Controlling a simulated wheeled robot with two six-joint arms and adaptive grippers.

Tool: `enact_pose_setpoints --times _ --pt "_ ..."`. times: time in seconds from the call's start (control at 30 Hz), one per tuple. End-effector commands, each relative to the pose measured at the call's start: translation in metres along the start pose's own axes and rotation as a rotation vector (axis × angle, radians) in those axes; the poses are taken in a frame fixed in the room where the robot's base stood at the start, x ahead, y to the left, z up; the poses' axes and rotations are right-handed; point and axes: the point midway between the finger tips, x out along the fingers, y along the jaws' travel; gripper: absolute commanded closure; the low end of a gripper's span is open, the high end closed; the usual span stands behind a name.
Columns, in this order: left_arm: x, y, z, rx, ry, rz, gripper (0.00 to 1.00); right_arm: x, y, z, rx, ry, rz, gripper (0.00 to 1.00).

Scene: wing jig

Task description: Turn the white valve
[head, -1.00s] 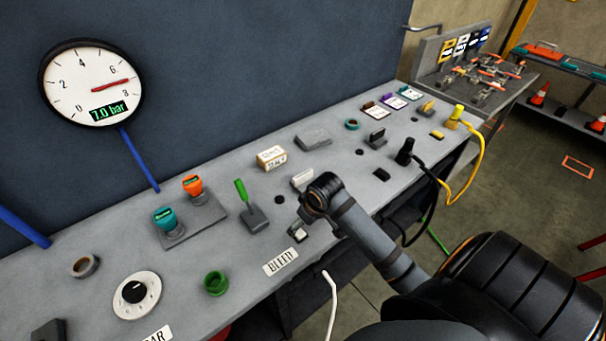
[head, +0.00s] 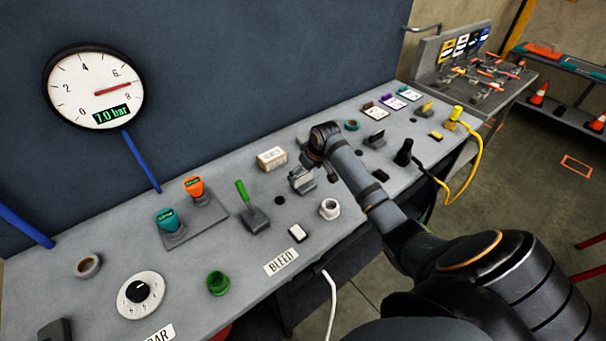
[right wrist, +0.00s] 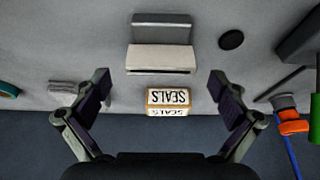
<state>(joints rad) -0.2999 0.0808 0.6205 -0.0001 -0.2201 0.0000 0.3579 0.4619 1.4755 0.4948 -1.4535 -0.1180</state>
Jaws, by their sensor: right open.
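The white valve (right wrist: 160,58), a broad white lever handle on a grey base, sits on the grey bench panel. In the right wrist view it lies ahead, centred between my fingers, with no contact visible. In the head view my right gripper (head: 308,168) is over it and partly hides it. In the right wrist view my right gripper (right wrist: 160,84) is open and empty, its fingers spread wide to either side. My left gripper is not in view.
A SEALS box (head: 271,158) stands close behind the valve. A green-lever valve (head: 252,208), a white nut (head: 329,208) and a white switch (head: 298,233) are nearby. The wall gauge (head: 97,88) reads 7.0 bar. Orange and teal knobs (head: 194,187) stand further left.

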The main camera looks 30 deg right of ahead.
Motion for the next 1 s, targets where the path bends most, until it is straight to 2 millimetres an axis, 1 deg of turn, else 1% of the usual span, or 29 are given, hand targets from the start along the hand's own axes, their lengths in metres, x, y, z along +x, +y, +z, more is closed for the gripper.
enact_pose_setpoints --times 0.1,0.2,0.3,0.5,0.9,1.0 --pt "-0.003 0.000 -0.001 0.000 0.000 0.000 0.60 0.017 0.000 0.000 0.002 -0.002 -0.002 0.02" --pt "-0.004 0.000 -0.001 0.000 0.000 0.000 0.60 0.025 -0.001 0.000 0.000 0.000 -0.002 0.02" --pt "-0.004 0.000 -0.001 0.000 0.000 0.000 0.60 0.028 -0.001 0.000 -0.001 0.001 0.000 0.02" --pt "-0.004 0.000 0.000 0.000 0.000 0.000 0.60 0.029 0.000 0.000 -0.001 0.001 0.000 0.02" --pt "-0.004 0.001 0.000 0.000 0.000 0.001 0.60 0.028 0.000 0.000 -0.001 0.000 0.000 0.56" --pt "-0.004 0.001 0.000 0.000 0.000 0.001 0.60 0.028 0.000 0.000 -0.003 0.000 -0.001 0.56"
